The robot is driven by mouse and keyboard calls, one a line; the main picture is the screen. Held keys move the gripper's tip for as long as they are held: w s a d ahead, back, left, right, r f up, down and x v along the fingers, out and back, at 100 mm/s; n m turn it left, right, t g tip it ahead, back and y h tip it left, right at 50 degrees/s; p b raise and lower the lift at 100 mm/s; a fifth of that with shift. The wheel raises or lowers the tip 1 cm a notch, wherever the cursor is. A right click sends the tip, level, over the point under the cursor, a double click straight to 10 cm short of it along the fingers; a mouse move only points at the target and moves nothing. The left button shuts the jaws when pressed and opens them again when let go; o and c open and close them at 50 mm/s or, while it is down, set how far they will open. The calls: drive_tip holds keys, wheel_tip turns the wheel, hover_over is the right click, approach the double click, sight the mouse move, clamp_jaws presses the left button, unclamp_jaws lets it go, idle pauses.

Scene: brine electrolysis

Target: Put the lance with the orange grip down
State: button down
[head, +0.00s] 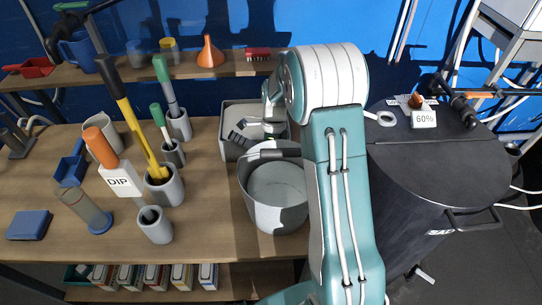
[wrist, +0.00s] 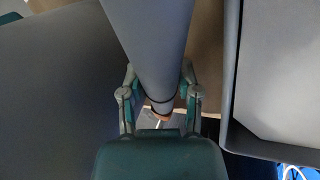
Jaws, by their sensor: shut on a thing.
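My gripper (head: 240,131) is over the grey box at the back of the bench, partly hidden by my arm. In the wrist view my gripper (wrist: 161,98) is shut around the narrow end of a grey tapered rod (wrist: 155,45). A small orange patch (wrist: 165,118) shows just past the fingertips; I cannot tell whether it belongs to this rod. An orange grip (head: 100,147) shows on the left of the bench in the head view. Its shaft seems to run behind the DIP label (head: 123,181) towards a grey cup (head: 155,226).
A grey pot (head: 248,205) stands in front of the box (head: 230,150), beside my arm. A large dark drum (head: 440,165) is at right. Bare bench lies left of the pot.

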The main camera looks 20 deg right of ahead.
drive_tip(key=c, duration=0.6)
unclamp_jaws()
drive_tip(key=v, duration=1.1)
drive_tip(key=s+a+r+n+t+h, duration=0.1)
drive_tip(key=s+a+r+n+t, duration=0.15)
drive_tip(key=s+r+n, duration=0.5)
drive_tip(key=s+a+r+n+t, duration=0.2)
drive_tip(key=s+n+t, duration=0.1)
drive_tip(key=s+n, duration=0.5)
drive_tip(key=s+a+r+n+t+h, duration=0.1)
drive_tip(key=s+a+r+n+t, duration=0.2)
drive_tip(key=s+n, duration=0.5)
drive_tip(key=s, duration=0.2)
drive_tip(key=shift+s, duration=0.4)
drive_tip(key=o, duration=0.4)
drive_tip(key=shift+s+a+f+n+t, duration=0.1)
drive_tip(key=shift+s+a+n+t, duration=0.1)
drive_tip(key=shift+n+t, duration=0.2)
